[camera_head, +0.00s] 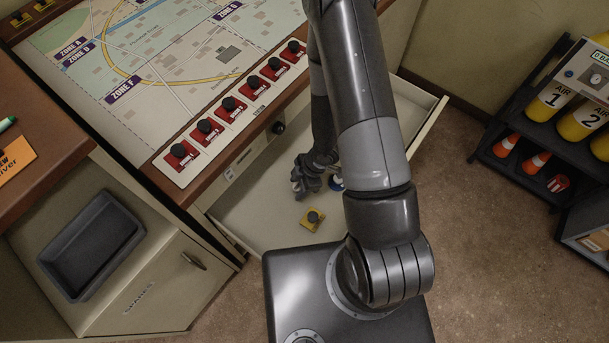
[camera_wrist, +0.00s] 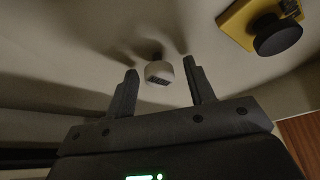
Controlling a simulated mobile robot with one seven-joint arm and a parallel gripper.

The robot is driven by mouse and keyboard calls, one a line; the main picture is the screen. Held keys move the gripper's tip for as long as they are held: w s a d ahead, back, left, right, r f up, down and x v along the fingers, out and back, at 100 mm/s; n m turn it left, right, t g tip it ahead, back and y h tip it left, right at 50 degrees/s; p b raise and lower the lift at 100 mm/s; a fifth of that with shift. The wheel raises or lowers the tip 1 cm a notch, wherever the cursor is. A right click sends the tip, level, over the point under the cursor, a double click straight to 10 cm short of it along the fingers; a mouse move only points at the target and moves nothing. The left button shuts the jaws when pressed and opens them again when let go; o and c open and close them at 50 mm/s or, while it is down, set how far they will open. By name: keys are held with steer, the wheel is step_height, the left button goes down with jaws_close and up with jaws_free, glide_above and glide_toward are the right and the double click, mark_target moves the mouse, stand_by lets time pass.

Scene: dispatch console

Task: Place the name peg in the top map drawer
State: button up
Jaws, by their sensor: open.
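The map drawer (camera_head: 258,205) under the console stands open. My gripper (camera_head: 299,187) is inside it, low over its floor, with the fingers apart. In the wrist view a small pale peg (camera_wrist: 159,73) with dark marks on its face is between the fingertips (camera_wrist: 160,82), with a gap on both sides. I take it for the name peg; its lettering is too small to read. Its dark far end is near the drawer's pale surface; I cannot tell exactly how it rests. In the head view my gripper mostly hides it.
A yellow block with a black knob (camera_head: 313,219) lies in the drawer; it also shows in the wrist view (camera_wrist: 277,36). Red knobbed blocks (camera_head: 229,108) line the console edge. A grey tray (camera_head: 91,247) is at left.

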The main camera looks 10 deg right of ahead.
steer(key=w+d+r+m+t+h, duration=0.25)
steer(key=d+r, duration=0.25)
steer(key=r, duration=0.6)
steer(key=w+d+r+m+t+h, duration=0.2)
steer(key=w+d+r+m, duration=0.25)
steer(key=r, duration=0.65)
steer(key=w+d+r+m+t+h, duration=0.25)
steer(key=d+r, duration=0.35)
steer(key=r, duration=0.5)
steer(key=s+d+r+m, duration=0.1)
steer(key=s+r+m, duration=0.5)
steer(key=r, duration=0.4)
steer(key=s+a+r+m+y, duration=0.2)
steer(key=s+a+r, duration=0.3)
steer(key=s, duration=0.6)
steer(key=shift+a+r+m+g, duration=0.35)
steer(key=shift+r+m, duration=0.2)
steer(key=shift+m, duration=0.3)
